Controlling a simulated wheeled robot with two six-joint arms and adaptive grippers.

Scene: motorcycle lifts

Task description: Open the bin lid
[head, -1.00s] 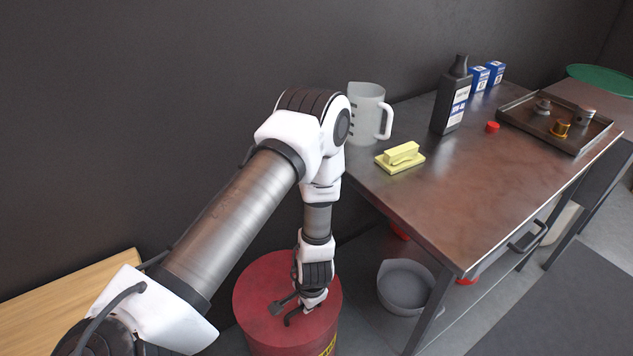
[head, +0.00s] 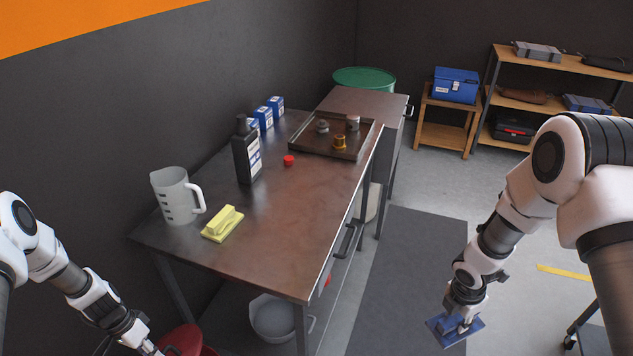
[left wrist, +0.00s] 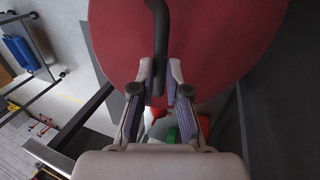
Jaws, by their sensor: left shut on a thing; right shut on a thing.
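The round red bin lid (head: 183,337) shows at the bottom left of the head view, partly cut off by the frame edge. A little red of the bin (head: 209,351) seems to show beside it. In the left wrist view the lid (left wrist: 225,45) fills the top, with its black bar handle (left wrist: 158,35) running down between the fingers. My left gripper (left wrist: 160,78) is shut on that handle. How far the lid is raised or tilted I cannot tell. My right gripper (head: 463,314) is shut on a flat blue thing (head: 455,330) over the floor, far from the bin.
A metal workbench (head: 280,225) stands right of the bin, carrying a jug (head: 175,197), a yellow block (head: 223,222), a black bottle (head: 246,155) and a parts tray (head: 330,140). A grey bucket (head: 272,318) sits below it. The dark floor mat (head: 410,270) is clear.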

